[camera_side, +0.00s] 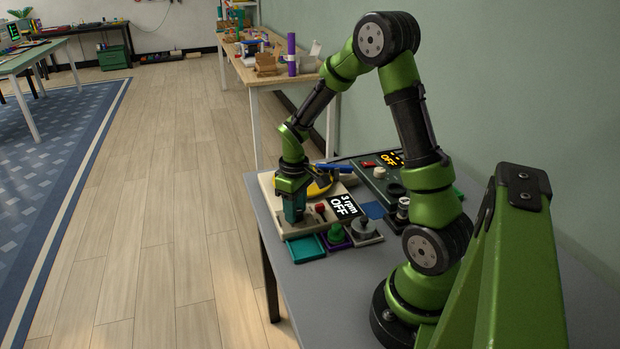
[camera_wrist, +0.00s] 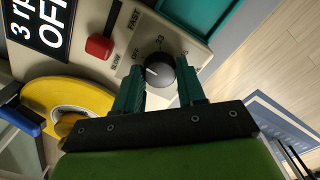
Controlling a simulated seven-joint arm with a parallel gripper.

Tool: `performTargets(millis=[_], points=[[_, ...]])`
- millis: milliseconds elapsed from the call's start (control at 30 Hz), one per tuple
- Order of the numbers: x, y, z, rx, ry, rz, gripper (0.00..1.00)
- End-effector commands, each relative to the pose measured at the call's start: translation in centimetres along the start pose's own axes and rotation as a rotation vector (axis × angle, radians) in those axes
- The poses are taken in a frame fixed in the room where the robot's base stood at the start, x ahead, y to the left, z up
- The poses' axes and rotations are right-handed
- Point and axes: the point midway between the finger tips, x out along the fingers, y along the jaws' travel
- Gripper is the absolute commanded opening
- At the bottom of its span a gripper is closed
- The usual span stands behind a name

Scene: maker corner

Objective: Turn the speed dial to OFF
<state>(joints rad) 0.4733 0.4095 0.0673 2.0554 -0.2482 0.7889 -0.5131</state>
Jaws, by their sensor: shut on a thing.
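The speed dial (camera_wrist: 160,72) is a round black knob on a cream panel, with a white mark on its left side in the wrist view. Small markings ring it, with an OFF label to its upper left; I cannot tell if the mark lines up exactly. My gripper (camera_wrist: 162,84) has its teal fingers on both sides of the dial, shut on it. In the side view my gripper (camera_side: 293,216) points down at the panel and hides the dial. The display (camera_side: 342,205) reads "3 rpm" and "OFF"; it also shows in the wrist view (camera_wrist: 40,28).
A red control (camera_wrist: 99,46) between SLOW and FAST labels sits close to the dial. A yellow round part (camera_wrist: 60,100) lies beside my gripper. A teal tray (camera_side: 305,248), a green knob (camera_side: 335,234) and a grey knob (camera_side: 363,227) stand close by.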

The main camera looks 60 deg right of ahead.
Motion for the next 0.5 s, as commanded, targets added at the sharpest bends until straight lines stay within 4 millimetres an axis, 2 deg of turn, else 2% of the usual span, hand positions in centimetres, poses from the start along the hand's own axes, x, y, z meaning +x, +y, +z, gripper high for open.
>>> performTargets(millis=[500], points=[[-0.14, 0.03, -0.1, -0.088, 0.003, 0.002, 0.09]])
